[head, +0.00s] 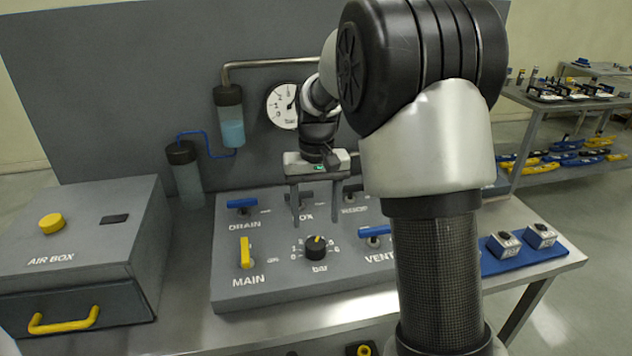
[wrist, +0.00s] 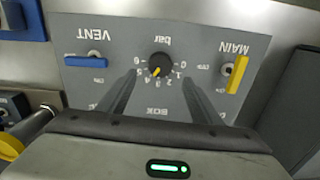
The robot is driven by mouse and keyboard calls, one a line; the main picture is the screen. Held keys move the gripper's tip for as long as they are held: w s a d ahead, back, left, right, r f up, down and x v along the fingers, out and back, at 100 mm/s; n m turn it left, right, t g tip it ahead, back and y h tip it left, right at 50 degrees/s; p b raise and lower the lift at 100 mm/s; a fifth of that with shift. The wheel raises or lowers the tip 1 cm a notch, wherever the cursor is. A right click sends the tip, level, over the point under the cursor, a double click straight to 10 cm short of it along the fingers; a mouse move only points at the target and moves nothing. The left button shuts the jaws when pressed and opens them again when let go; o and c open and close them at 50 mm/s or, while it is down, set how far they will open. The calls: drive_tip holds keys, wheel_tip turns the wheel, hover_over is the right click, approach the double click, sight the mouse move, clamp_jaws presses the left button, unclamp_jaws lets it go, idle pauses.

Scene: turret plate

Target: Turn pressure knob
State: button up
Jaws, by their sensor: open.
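The pressure knob (head: 316,247) is a round black dial with a yellow pointer mark, set on the grey valve panel (head: 262,286) above the word "bar". Its printed scale runs from 0 to 6. It also shows in the wrist view (wrist: 160,66), upside down, with the yellow mark towards the lower-left, near the printed 3 and 4. My gripper (head: 304,222) is open and empty over the panel, behind the knob as the head sees it. In the wrist view its two fingers (wrist: 160,82) reach towards the knob from either side and appear apart from it.
The yellow MAIN handle (head: 245,252) is left of the knob, the blue VENT handle (head: 374,231) right. The blue DRAIN handle (head: 242,203) is behind. A pressure gauge (head: 283,106) hangs on the back board. The grey AIR BOX (head: 75,262) stands left, a blue tray (head: 520,256) right.

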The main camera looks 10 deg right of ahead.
wheel_tip(320, 180, up, 9)
drive_tip(key=shift+f+p, duration=0.15)
drive_tip(key=shift+p, duration=0.15)
drive_tip(key=s+r+t+p, duration=0.2)
drive_tip(key=s+r+p, duration=0.1)
drive_tip(key=s+r, duration=0.7)
drive_tip(key=s+t+p, duration=0.2)
drive_tip(key=s+t, duration=0.1)
drive_tip(key=s, duration=1.2)
drive_tip(key=shift+s+f+n+t, duration=0.2)
drive_tip(key=shift+f+n+t, duration=0.1)
drive_tip(key=shift+f, duration=0.15)
